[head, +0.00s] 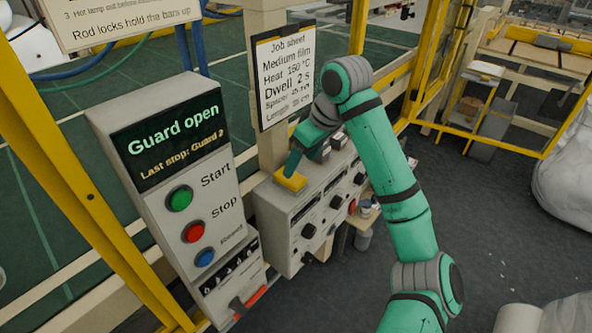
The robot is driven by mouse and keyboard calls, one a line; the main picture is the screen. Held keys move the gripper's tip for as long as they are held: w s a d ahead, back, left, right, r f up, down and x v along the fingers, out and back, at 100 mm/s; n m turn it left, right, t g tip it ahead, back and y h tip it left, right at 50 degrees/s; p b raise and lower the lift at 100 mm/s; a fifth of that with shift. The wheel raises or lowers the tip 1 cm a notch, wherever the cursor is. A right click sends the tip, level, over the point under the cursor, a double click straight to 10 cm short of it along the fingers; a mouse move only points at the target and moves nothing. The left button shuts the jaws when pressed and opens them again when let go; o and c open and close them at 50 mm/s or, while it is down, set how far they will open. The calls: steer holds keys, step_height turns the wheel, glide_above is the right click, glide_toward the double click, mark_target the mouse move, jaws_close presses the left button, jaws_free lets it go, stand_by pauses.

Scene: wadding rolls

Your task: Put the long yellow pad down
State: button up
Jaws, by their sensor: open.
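A yellow pad (291,181) lies on the top of the grey control box with black knobs (290,225), at its left end near the post. My gripper (293,168) is open just above the pad, with a green finger reaching down to it. The far finger is hard to make out, and I cannot tell whether the fingers touch the pad. Part of the pad is hidden by the gripper.
A "Guard open" panel (172,165) with coloured buttons stands to the left. A job sheet (284,75) hangs on the post behind my gripper. Small dark blocks (340,138) sit on the box to the right. Yellow guard rails (422,65) stand behind.

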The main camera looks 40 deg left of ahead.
steer(key=shift+v, duration=2.1)
steer(key=shift+a, duration=0.1)
